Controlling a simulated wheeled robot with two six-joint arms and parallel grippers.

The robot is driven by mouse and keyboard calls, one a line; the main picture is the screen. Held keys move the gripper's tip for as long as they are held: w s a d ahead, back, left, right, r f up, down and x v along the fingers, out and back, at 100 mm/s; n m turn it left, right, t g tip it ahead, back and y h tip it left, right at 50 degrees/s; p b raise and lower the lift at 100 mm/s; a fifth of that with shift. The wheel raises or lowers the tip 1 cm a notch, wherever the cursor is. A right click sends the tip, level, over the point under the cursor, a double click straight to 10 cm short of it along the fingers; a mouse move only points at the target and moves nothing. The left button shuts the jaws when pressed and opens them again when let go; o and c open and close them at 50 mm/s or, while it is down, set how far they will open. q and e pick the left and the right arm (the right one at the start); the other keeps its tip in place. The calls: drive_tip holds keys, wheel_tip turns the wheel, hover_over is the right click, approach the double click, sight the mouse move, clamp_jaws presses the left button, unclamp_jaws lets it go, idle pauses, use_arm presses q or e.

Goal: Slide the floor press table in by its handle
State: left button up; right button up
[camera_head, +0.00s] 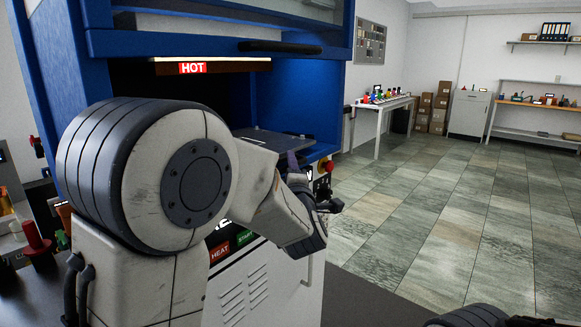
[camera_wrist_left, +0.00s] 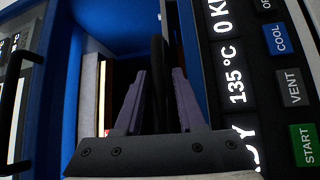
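The floor press is a tall blue cabinet with a white front panel. Its dark flat table (camera_head: 275,140) shows in the head view beneath the heated platen marked HOT (camera_head: 210,66), partly behind my left arm. My left gripper (camera_head: 296,163) is at the table's front. In the left wrist view, its purple fingers (camera_wrist_left: 158,75) stand apart on either side of a dark upright bar (camera_wrist_left: 158,60), which looks like the table handle. Slim gaps seem to show beside the bar. My arm hides the handle in the head view. My right gripper is not in view.
The control panel with a 135 °C readout (camera_wrist_left: 235,72) and a green START button (camera_wrist_left: 304,145) is close beside the fingers. A dark bar handle (camera_head: 280,47) crosses the press's upper front. A red knob (camera_head: 327,166) sits right of the table. Open tiled floor lies right.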

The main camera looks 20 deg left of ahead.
use_arm(q)
clamp_jaws()
drive_tip(key=shift+f, duration=0.1)
idle(1.1)
